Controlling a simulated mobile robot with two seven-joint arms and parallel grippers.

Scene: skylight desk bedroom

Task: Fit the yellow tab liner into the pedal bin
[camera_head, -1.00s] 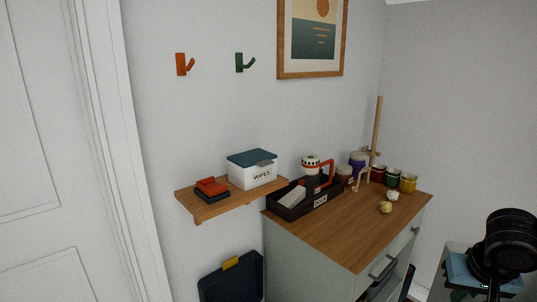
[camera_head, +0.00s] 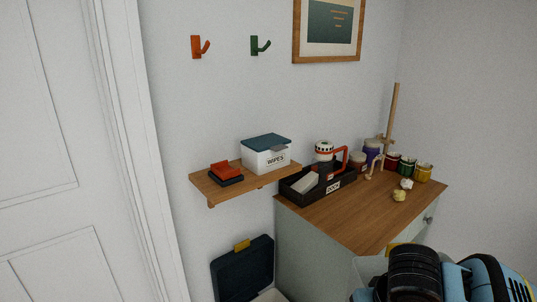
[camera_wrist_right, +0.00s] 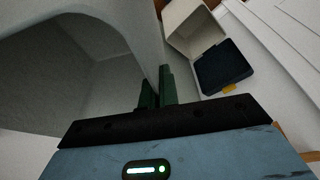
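The pedal bin stands on the floor below the shelf, with its dark blue lid (camera_head: 243,277) raised against the wall and a yellow tab on the lid's top edge. Its pale body (camera_head: 268,296) is cut by the lower picture edge. In the right wrist view the open bin (camera_wrist_right: 191,27) is ahead, with its lid (camera_wrist_right: 222,67) beside it. A pale grey liner (camera_wrist_right: 60,85) fills the left of that view. The green fingers of my right gripper (camera_wrist_right: 157,88) are close together on its wall. In the head view, the liner (camera_head: 371,267) shows partly behind my right arm, with a yellow edge. My left gripper is out of view.
A wooden shelf (camera_head: 224,192) with a wipes box (camera_head: 266,156) and a red-and-black item juts out above the bin. The cabinet (camera_head: 330,245) stands right of the bin, carrying a black tray (camera_head: 318,189) and several jars. A white door (camera_head: 50,200) is at left.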

